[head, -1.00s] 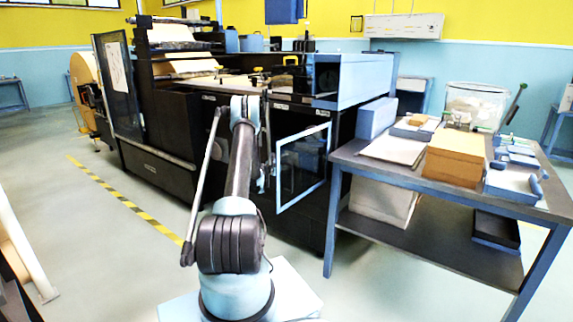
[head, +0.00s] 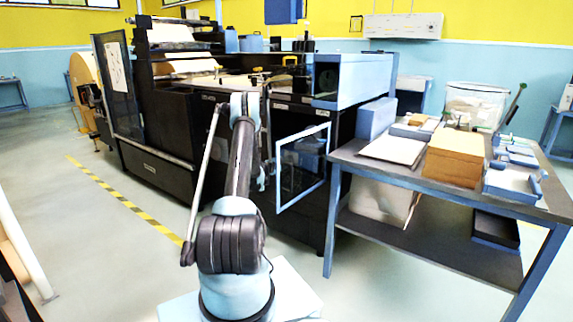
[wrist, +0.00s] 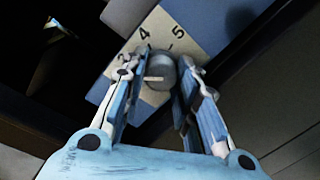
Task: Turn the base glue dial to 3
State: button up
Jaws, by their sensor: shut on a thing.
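The glue dial (wrist: 161,70) is a grey round knob on a pale plate (wrist: 150,30) in the wrist view. The numbers 4 and 5 show above it, and a partly covered number shows at its left. A pale bar on the knob lies roughly level, with its end toward the left; I cannot tell exactly which number it marks. My gripper (wrist: 157,78) has one finger on each side of the knob and is shut on it. In the head view the dial and my gripper cannot be made out behind my arm.
The black machine (head: 165,130) stands ahead of my arm. An open framed door panel (head: 303,165) juts out right of my arm. A table (head: 345,158) with a brown box (head: 455,158) and trays stands at the right.

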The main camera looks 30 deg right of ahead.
jog(key=shift+m, duration=1.1)
jog(key=o, duration=1.1)
jog(key=shift+v, duration=4)
